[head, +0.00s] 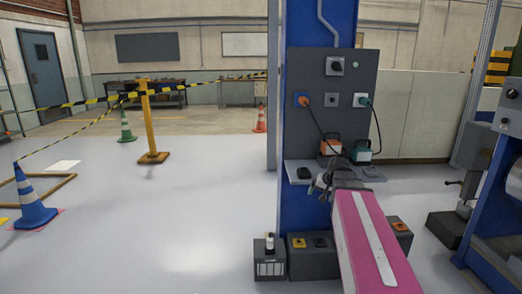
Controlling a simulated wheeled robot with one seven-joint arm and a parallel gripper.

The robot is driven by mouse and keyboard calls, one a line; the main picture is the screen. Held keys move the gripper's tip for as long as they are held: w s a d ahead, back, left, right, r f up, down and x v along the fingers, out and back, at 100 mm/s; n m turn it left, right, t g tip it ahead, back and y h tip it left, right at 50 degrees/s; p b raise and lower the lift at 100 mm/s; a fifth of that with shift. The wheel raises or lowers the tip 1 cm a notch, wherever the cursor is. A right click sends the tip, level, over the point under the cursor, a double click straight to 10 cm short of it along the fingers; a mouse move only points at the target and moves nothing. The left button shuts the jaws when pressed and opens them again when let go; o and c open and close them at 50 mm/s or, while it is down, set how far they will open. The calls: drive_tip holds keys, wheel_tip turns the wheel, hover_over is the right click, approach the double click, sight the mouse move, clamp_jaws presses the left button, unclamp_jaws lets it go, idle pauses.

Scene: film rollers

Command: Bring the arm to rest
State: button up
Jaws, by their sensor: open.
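My arm reaches forward from the bottom right, its magenta link with a pale stripe pointing at a blue column (300,110). My gripper (320,186) is at its far end, small and dark, in front of the grey shelf (292,180) on the column. It is open, and I see nothing held in it. Whether it touches the shelf edge cannot be told. On the shelf are an orange device (331,147), a green device (362,152) and a small black item (303,173). Cables run from both devices to the dark panel (350,75) above.
Dark boxes (270,262) stand on the floor at the column's foot. A blue machine (495,225) is at the right. A yellow post (149,120) with striped tape and a blue cone (31,205) stand left. The floor at centre left is clear.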

drive_tip(key=s+a+f+n+g+h, duration=0.1)
drive_tip(key=s+a+f+g, duration=0.1)
drive_tip(key=s+f, duration=0.6)
drive_tip(key=s+a+f+n+g+h, duration=0.1)
drive_tip(key=s+a+f+g, duration=0.1)
drive_tip(key=s+a+f, duration=0.3)
drive_tip(key=s+f, duration=0.4)
drive_tip(key=f, duration=0.1)
drive_tip(key=shift+f+n+g+h, duration=0.15)
drive_tip(key=shift+n+g+h, duration=0.15)
drive_tip(key=shift+n, duration=0.1)
